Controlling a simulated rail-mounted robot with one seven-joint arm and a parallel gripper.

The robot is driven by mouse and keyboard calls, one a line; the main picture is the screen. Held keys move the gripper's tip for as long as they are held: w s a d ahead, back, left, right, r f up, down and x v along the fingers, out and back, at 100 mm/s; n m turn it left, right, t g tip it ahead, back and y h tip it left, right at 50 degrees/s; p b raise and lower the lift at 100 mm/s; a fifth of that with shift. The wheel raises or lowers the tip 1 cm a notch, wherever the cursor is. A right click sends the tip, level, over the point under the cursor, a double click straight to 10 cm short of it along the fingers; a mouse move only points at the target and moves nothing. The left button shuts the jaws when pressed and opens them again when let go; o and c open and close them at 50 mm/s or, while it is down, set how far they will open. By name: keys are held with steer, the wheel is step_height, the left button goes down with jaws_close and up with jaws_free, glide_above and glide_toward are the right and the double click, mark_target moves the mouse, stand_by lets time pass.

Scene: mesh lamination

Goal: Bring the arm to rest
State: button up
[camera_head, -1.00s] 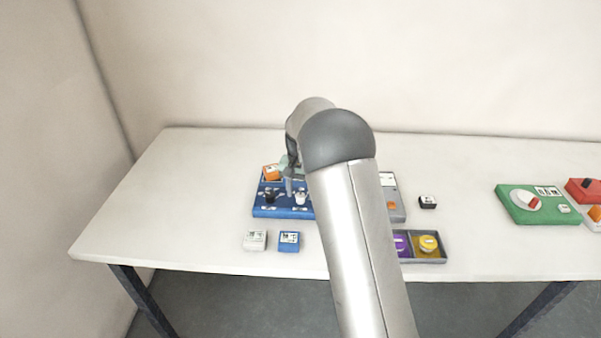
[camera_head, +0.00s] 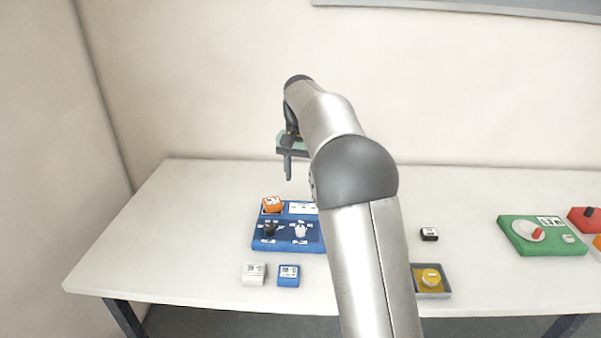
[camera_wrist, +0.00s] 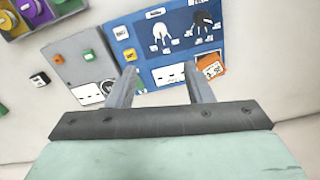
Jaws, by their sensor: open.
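My gripper (camera_head: 287,165) is raised above the back of the table, over the blue board. In the wrist view its two fingers (camera_wrist: 163,84) are apart with nothing between them. The blue board (camera_head: 262,243) lies flat on the table with a black piece (camera_head: 269,229) and a white piece (camera_head: 300,231) on it. An orange block (camera_head: 272,204) sits at its back left corner; it also shows in the wrist view (camera_wrist: 210,66). My arm crosses the middle of the head view and hides part of the table.
A white block (camera_head: 253,273) and a blue block (camera_head: 288,275) lie in front of the board. A grey tray (camera_head: 446,293) holds a yellow round piece. A small black block (camera_head: 428,234) and a green board (camera_head: 513,236) lie to the right. The table's left part is clear.

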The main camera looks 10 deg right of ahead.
steer(key=shift+s, duration=0.1)
steer(key=s+f+n, duration=0.1)
steer(key=s+f, duration=0.2)
steer(key=s, duration=0.9)
steer(key=s+f+n, duration=0.2)
steer(key=s+f, duration=0.1)
steer(key=s, duration=1)
steer(key=s+f+n, duration=0.2)
steer(key=s+f, duration=0.1)
steer(key=s, duration=1)
steer(key=shift+a+f, duration=0.25)
steer(key=shift+a, duration=0.05)
